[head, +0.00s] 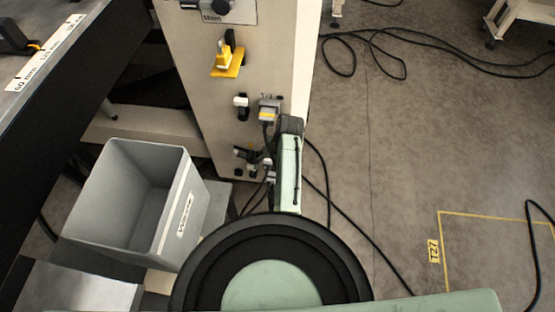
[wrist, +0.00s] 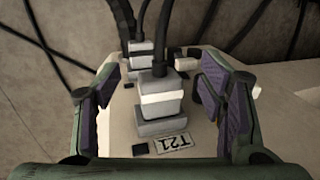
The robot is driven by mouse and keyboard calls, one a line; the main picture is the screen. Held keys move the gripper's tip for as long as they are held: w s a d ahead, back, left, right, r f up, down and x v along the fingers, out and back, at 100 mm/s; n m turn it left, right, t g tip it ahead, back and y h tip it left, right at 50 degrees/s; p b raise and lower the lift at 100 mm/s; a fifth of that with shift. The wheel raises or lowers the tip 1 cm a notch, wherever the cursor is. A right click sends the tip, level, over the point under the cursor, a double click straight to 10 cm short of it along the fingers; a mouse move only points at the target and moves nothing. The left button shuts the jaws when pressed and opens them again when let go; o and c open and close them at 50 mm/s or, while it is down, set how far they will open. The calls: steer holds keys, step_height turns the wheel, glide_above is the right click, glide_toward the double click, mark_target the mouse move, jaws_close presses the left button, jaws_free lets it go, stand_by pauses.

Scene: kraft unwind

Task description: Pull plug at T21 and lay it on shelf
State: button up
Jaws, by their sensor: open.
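The plug at T21 (wrist: 162,103) is a grey block with a pale band and a black cable (wrist: 160,35) leaving its far end. It sits in a grey socket base (wrist: 162,127) on the pale panel. The T21 label (wrist: 172,143) shows upside down in front of it. My gripper (wrist: 160,88) is open, with one purple-padded finger on each side of the plug and a visible gap to both. In the head view my green arm hides part of the sockets, and I cannot tell which one is T21. I cannot tell which surface is the shelf.
A second cabled plug (wrist: 142,58) stands behind. In the head view, a yellow fitting (head: 228,62) is higher on the cabinet (head: 200,95). A grey bin (head: 125,250) and a bare metal surface (head: 80,290) lie left. Black cables cross the floor at right.

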steer(key=shift+x, duration=0.8)
steer(key=shift+c, duration=0.3)
steer(key=c, duration=1)
steer(key=shift+d, duration=0.15)
jaws_close()
jaws_free()
jaws_close()
steer(key=shift+s+a+p, duration=0.2)
steer(key=shift+s+p, duration=0.55)
steer(key=shift+p, duration=0.05)
steer(key=shift+s+a+p, duration=0.2)
steer(key=shift+s+p, duration=0.6)
